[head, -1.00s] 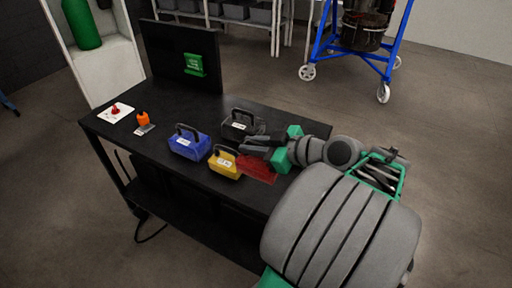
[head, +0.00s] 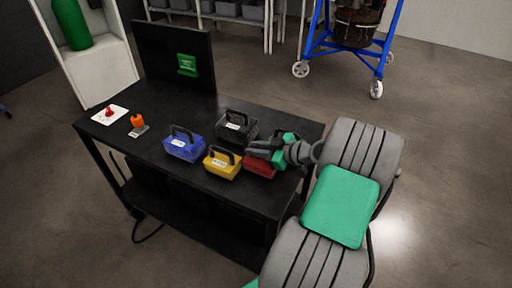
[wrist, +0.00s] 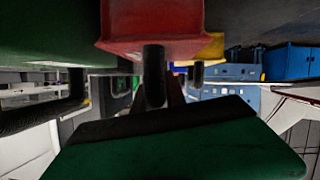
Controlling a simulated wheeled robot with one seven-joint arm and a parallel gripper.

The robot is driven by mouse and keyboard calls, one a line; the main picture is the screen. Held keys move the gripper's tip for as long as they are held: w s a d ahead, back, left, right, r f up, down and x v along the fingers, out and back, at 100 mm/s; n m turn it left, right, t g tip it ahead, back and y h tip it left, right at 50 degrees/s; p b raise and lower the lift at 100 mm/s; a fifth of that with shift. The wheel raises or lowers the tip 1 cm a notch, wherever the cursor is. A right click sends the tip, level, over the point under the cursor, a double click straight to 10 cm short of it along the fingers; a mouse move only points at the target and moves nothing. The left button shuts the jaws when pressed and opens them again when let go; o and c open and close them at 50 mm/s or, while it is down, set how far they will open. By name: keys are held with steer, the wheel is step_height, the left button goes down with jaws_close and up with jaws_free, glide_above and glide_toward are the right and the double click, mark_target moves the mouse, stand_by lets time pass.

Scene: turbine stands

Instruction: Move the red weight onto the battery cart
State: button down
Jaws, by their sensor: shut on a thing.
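The red weight (head: 260,168) is at the black table's near right part, just right of the yellow weight (head: 222,163). My gripper (head: 258,149) is at its top, shut on its handle. In the wrist view the red weight (wrist: 153,30) fills the top middle, with its dark handle (wrist: 154,75) at the fingers. I cannot tell whether its base touches the table. I cannot pick out the battery cart for sure in these views.
A blue weight (head: 185,145) and a black weight (head: 236,127) stand close by on the black table (head: 150,150). A red button (head: 109,113), an orange item (head: 137,122) and a monitor (head: 175,55) are farther left. A blue wheeled frame (head: 385,55) stands behind, with open floor around.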

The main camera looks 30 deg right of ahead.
steer(key=c, duration=1.8)
jaws_free()
steer(key=shift+f, duration=0.15)
steer(key=o, duration=0.4)
steer(key=shift+o, duration=0.2)
steer(key=b+v, duration=0.1)
steer(key=v, duration=1.1)
steer(key=shift+b, duration=0.3)
